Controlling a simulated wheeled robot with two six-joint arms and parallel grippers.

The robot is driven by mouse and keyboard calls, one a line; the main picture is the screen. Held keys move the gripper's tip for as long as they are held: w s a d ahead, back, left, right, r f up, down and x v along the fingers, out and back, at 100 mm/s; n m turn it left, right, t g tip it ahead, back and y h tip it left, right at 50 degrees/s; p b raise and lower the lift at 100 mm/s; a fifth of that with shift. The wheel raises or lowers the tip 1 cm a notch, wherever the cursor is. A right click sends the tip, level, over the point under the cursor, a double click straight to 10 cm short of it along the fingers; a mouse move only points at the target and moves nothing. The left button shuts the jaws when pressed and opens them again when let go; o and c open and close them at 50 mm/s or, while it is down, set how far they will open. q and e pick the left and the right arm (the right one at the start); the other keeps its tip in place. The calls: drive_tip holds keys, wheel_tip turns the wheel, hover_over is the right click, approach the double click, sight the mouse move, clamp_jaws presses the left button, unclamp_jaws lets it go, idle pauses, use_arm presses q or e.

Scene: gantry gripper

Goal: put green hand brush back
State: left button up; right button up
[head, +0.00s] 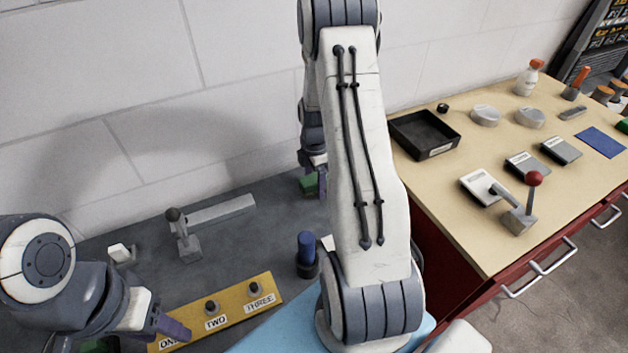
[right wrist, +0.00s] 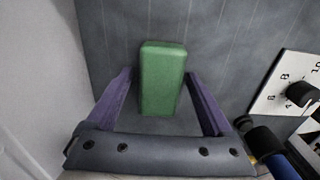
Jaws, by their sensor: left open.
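A green block-shaped object (right wrist: 162,80), which may be the green hand brush, lies on the dark grey surface near the wall. It also shows partly behind my right arm in the head view (head: 309,184). My right gripper (right wrist: 158,100) is open, with one purple finger on each side of the green object and gaps on both sides. No bristles or handle can be made out. My left gripper (head: 168,328) is at the lower left by the yellow strip, open, and mostly hidden by its own wrist. Another green patch (head: 97,346) shows below my left arm.
The yellow strip (head: 235,308) has knobs labelled ONE, TWO, THREE. A grey lever (head: 184,240) and a blue-topped cylinder (head: 307,250) stand on the dark surface. The wooden bench (head: 440,200) at right carries a black tray (head: 424,133), a red-knobbed lever (head: 524,207) and other items.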

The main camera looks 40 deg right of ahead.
sight(314, 178)
drive_tip(key=shift+r, duration=0.5)
wheel_tip(314, 178, up, 11)
drive_tip(key=b, duration=0.2)
drive_tip(key=shift+r, duration=0.2)
drive_tip(key=s+a+r+m, duration=0.2)
drive_tip(key=a, duration=0.9)
drive_tip(key=s+a+r+m, duration=0.1)
drive_tip(key=s+a+r, duration=0.1)
drive_tip(key=a, duration=0.9)
drive_tip(key=s+a+m, duration=0.2)
drive_tip(key=s+a, duration=0.4)
drive_tip(key=s, duration=0.2)
drive_tip(key=s+a+m+y, duration=0.1)
drive_tip(key=s+a+m, duration=0.2)
drive_tip(key=s+a, duration=0.3)
drive_tip(key=s, duration=0.3)
drive_tip(key=shift+s+r, duration=0.15)
drive_tip(key=shift+r, duration=0.2)
